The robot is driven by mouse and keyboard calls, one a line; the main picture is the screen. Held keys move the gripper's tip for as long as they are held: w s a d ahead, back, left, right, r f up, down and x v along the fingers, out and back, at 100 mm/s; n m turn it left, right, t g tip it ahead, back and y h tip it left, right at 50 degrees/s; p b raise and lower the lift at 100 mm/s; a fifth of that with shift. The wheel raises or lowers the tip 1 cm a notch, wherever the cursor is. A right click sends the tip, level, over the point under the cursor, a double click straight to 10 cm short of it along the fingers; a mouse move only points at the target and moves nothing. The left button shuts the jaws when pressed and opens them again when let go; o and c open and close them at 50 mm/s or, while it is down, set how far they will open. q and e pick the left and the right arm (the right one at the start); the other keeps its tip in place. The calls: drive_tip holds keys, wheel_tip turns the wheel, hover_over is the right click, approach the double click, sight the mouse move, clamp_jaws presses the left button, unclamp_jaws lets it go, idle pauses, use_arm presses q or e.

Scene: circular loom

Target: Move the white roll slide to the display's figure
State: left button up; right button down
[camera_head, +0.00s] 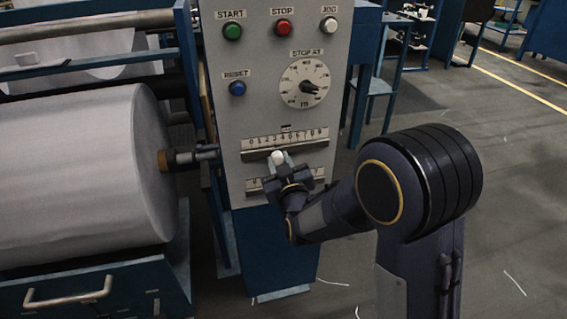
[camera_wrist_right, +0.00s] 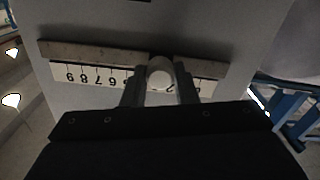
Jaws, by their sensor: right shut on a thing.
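The white roll slide (camera_head: 278,157) shows as a small round white knob just below the upper 0-to-9 scale (camera_head: 284,140) on the grey panel. In the right wrist view the slide (camera_wrist_right: 159,73) sits between the two fingers. There the scale (camera_wrist_right: 90,71) appears with its digits reversed in order, and the knob covers some near 3. My right gripper (camera_head: 282,167) is shut on the slide (camera_wrist_right: 160,88). A small dark display (camera_head: 286,128) is above the scale; its figure is too small to read. My left gripper is not in view.
A lower scale (camera_head: 318,173) is partly hidden behind my right gripper. Above are START (camera_head: 232,31), STOP (camera_head: 282,27), JOG (camera_head: 328,25) and RESET (camera_head: 237,88) buttons and a STOP AT dial (camera_head: 304,83). A large white roll (camera_head: 80,170) stands left of the panel. Open floor (camera_head: 510,180) lies right.

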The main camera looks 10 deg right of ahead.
drive_tip(key=c, duration=1.1)
unclamp_jaws()
drive_tip(key=shift+c, duration=0.2)
drive_tip(key=s, duration=0.7)
drive_tip(key=shift+s, duration=0.4)
drive_tip(key=shift+d, duration=0.15)
